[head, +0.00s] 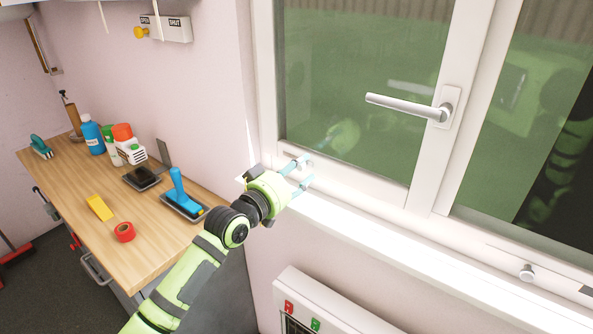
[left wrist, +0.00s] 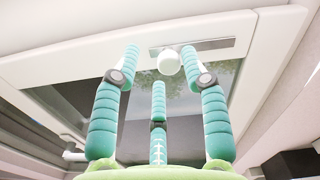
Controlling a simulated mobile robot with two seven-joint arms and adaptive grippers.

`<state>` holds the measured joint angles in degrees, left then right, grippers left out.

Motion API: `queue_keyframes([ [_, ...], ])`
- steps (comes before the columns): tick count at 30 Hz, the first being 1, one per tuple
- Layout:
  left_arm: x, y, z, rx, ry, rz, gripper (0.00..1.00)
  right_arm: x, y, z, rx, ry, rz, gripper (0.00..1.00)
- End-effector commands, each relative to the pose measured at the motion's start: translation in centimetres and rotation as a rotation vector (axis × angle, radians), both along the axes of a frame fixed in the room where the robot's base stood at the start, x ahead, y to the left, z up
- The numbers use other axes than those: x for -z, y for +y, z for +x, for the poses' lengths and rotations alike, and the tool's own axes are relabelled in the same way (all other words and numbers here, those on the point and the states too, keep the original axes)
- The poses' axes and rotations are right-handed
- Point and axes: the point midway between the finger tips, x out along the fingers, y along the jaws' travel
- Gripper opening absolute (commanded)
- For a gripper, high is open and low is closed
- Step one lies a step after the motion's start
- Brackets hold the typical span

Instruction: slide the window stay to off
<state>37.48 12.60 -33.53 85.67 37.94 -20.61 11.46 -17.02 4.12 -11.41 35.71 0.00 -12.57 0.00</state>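A small pale round knob (left wrist: 168,62) sits on a narrow metal strip (left wrist: 222,42) on the white window frame in the left wrist view. No lettering for off is legible there, so I cannot tell its setting. My left gripper (head: 305,172) is at the lower left corner of the window. Its teal fingers are open, spread to either side of the knob, which also shows between them in the left wrist view (left wrist: 165,85). I cannot tell whether any finger touches the knob. My right gripper is not in view.
The window handle (head: 408,107) points left. The white sill (head: 385,245) runs below. A wooden bench (head: 85,205) with bottles and tools stands left. A panel box (head: 345,310) hangs below the sill.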

Motion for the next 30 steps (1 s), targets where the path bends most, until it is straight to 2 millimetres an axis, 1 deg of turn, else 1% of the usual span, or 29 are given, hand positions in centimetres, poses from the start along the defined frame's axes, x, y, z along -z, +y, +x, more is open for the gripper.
queue_keyframes([
  [2,0.0,0.1,0.1,-0.003,0.001,0.001,0.44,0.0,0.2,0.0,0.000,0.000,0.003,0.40],
  [7,0.1,0.4,-0.1,-0.004,0.000,0.002,0.44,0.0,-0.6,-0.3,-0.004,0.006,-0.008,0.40],
  [11,0.2,1.1,-1.1,-0.004,0.003,0.002,0.44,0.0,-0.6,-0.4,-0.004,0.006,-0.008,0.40],
  [24,0.1,5.7,-8.0,-0.002,0.001,0.005,0.44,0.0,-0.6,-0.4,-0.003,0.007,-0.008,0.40],
  [27,0.1,6.4,-9.0,-0.001,0.001,0.003,0.44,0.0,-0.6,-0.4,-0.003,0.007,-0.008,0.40],
  [30,0.0,6.8,-9.6,-0.001,-0.001,0.003,0.44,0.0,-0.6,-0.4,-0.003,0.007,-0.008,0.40],
])
